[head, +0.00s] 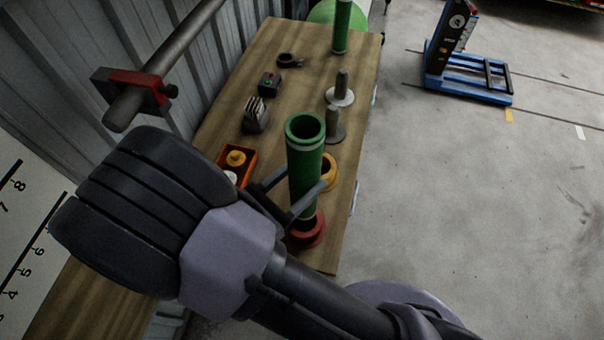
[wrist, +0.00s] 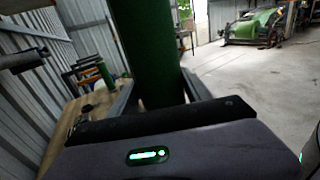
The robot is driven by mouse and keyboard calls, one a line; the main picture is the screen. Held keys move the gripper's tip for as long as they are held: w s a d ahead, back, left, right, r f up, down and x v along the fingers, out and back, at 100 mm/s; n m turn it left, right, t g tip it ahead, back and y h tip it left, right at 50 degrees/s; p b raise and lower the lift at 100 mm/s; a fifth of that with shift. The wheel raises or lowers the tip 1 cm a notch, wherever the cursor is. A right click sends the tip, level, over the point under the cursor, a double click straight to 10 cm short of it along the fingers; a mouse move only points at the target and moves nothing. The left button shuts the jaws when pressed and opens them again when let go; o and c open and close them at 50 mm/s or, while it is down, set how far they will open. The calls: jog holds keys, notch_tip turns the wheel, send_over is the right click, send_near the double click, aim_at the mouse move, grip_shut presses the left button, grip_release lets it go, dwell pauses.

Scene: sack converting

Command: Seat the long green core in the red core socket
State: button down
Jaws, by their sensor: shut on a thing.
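The long green core (head: 304,165) stands upright in the head view, a hollow tube with a pale band near its top. My gripper (head: 298,198) is shut on its lower part, one finger on each side. The red core socket (head: 307,232) is a ring on the near end of the wooden bench. The core's lower end meets the socket's opening in the picture; I cannot tell how deep it sits. In the wrist view the green core (wrist: 148,50) rises between my fingers, and its lower end and the socket are hidden.
A yellow ring (head: 329,172) is just behind the core. Two grey spindles (head: 335,122) stand farther back, with another green core (head: 341,28) at the far end. An orange tray (head: 250,158) lies left. A metal bar with a red clamp (head: 140,92) hangs upper left.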

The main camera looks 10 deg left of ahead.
aim_at(294, 199)
notch_tip(294, 199, down, 6)
jog(key=b, duration=0.3)
jog(key=shift+b, duration=0.35)
jog(key=shift+r, duration=0.1)
jog(key=shift+p, duration=0.95)
dwell(0.7)
notch_tip(294, 199, down, 7)
jog(key=b, duration=0.4)
dwell(2.4)
jog(key=shift+c, duration=2)
grip_release()
jog(key=p+v, duration=0.2)
jog(key=v, duration=1.5)
jog(key=shift+s+a+p, duration=0.2)
jog(key=shift+p, duration=0.1)
